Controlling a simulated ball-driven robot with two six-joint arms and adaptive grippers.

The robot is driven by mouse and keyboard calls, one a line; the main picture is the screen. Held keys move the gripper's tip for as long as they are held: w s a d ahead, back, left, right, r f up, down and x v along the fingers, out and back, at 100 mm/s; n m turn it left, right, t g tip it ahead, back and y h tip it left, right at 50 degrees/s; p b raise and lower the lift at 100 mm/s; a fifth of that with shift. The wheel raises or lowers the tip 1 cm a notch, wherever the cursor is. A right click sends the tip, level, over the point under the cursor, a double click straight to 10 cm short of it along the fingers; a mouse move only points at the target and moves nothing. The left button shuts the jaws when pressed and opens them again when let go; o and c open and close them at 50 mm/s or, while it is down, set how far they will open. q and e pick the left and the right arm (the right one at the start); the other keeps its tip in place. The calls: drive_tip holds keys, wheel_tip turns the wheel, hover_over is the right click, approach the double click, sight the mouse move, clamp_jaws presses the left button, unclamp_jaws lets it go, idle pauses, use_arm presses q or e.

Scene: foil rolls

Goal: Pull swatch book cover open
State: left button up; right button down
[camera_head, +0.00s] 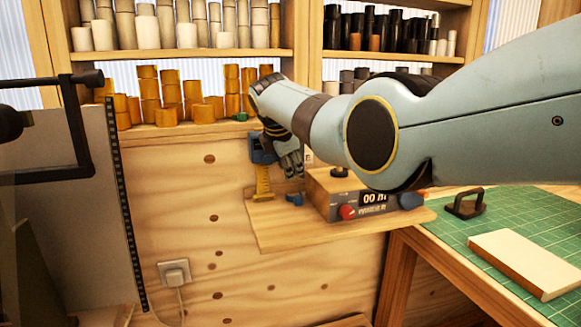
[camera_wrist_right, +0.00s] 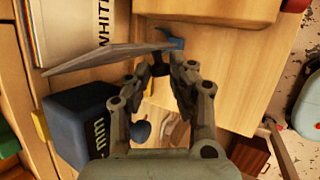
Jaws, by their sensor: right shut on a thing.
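The swatch book (camera_wrist_right: 84,32), white with a rainbow-striped edge and the letters "WHITE", lies at the upper left of the right wrist view. A thin grey sheet, seemingly its cover (camera_wrist_right: 95,61), stands tilted, seen nearly edge-on, its right end at my right fingertips. My right gripper (camera_wrist_right: 161,74) is shut there with a small dark piece between the fingertips. In the head view my right gripper (camera_head: 290,160) hangs over the small wooden shelf, beside a blue and yellow gauge. I cannot make out the book in that view. My left gripper is not in view.
The gauge (camera_head: 262,152) stands close left of my gripper; its blue "mm" body (camera_wrist_right: 78,118) shows in the wrist view. A box with dials (camera_head: 374,203) stands right on the shelf (camera_head: 285,232). Foil rolls (camera_head: 172,95) line the rack behind. A green mat (camera_head: 510,222) lies right.

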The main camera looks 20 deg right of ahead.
drive_tip(key=c, duration=1.2)
unclamp_jaws()
drive_tip(key=shift+d, duration=0.15)
drive_tip(key=v, duration=1.2)
